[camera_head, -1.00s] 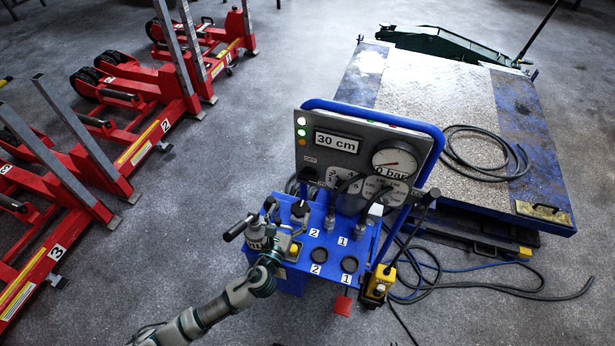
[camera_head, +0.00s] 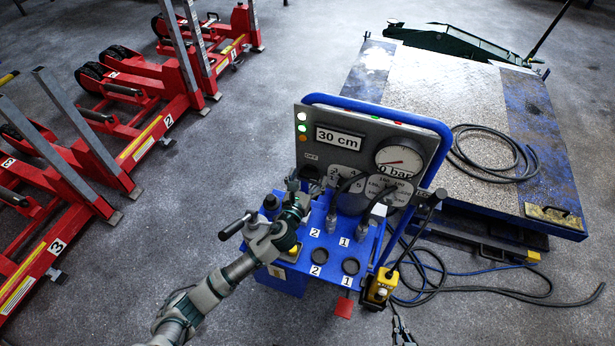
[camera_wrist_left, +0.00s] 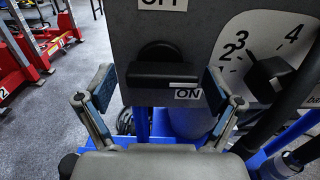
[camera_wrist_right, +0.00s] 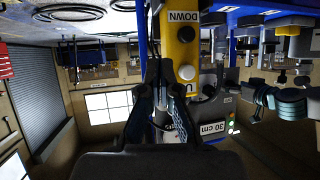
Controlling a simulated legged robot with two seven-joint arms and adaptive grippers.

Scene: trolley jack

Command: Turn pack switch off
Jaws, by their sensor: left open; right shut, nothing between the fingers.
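The pack switch (camera_wrist_left: 160,73) is a black rotary knob on the grey panel in the left wrist view. In the head view my left gripper (camera_head: 300,192) is at the panel's left side. My right gripper (camera_wrist_right: 163,85) is shut and empty near the yellow pendant (camera_wrist_right: 180,50).
The panel (camera_head: 345,150) carries a 30 cm display, a pressure gauge and a numbered dial (camera_wrist_left: 265,60). The blue console (camera_head: 325,245) has hoses and sockets. A lift platform (camera_head: 450,110) stands behind right, red jacks (camera_head: 150,130) at left. Cables lie on the floor at right.

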